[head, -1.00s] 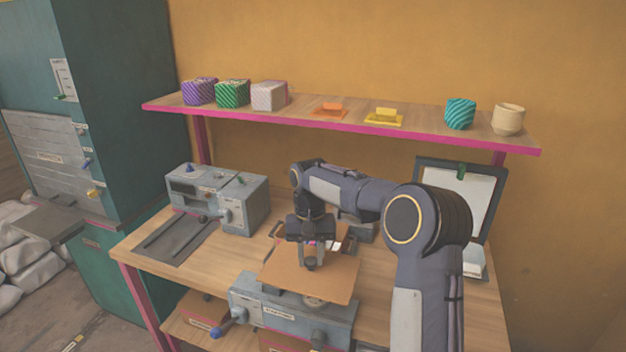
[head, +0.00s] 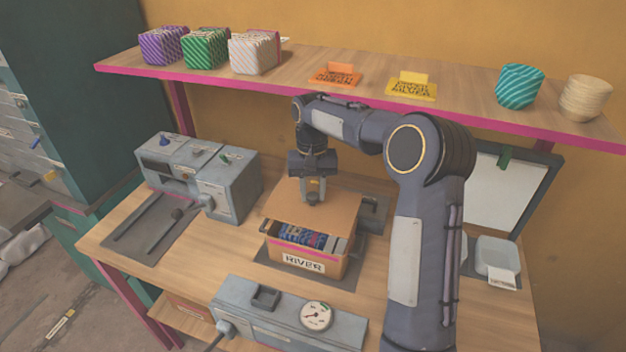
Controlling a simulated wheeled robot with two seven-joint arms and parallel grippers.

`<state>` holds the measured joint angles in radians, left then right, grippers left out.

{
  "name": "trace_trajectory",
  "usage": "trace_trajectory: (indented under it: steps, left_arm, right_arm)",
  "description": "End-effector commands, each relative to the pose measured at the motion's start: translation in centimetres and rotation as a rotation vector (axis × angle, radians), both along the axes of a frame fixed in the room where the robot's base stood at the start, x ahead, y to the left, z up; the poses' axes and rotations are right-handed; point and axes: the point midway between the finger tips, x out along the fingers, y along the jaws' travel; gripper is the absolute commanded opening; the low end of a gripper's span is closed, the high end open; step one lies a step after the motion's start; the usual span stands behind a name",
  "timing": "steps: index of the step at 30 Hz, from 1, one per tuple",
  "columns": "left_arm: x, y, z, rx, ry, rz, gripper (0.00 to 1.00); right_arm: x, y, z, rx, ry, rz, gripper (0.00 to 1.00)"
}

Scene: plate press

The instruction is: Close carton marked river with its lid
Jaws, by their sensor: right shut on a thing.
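The carton marked RIVER (head: 303,263) stands on a dark mat on the workbench, its label facing me. Blue and dark items (head: 305,237) show inside its open front part. A flat brown lid (head: 325,215) is over the back part of the carton, tilted. My right gripper (head: 313,197) is shut on the lid from above. Whether the lid touches the carton's rim, I cannot tell. My left gripper is not in view.
A grey machine (head: 205,180) stands at the left of the bench, and a grey unit with a dial (head: 285,315) at the front. A clear bin (head: 497,258) is at right. The shelf (head: 300,65) above carries blocks, signs and cups.

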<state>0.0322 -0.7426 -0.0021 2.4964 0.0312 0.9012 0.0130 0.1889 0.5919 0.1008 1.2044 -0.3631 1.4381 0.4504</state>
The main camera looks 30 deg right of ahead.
Motion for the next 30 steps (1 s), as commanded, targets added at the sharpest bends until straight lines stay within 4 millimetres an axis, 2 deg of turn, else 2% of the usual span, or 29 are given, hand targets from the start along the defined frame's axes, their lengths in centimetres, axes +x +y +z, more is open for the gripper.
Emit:
trace_trajectory:
  steps: [11, 24, 30]
  left_arm:
    - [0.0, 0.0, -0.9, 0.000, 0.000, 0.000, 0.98]
    - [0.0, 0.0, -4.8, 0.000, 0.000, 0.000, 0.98]
    - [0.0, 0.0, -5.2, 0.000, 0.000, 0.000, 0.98]
  right_arm:
    - [0.0, 0.0, -0.9, 0.000, 0.000, 0.000, 0.00]
    - [0.0, 0.0, -5.1, 0.000, 0.000, 0.000, 0.00]
    - [0.0, 0.0, -6.3, 0.000, 0.000, 0.001, 0.00]
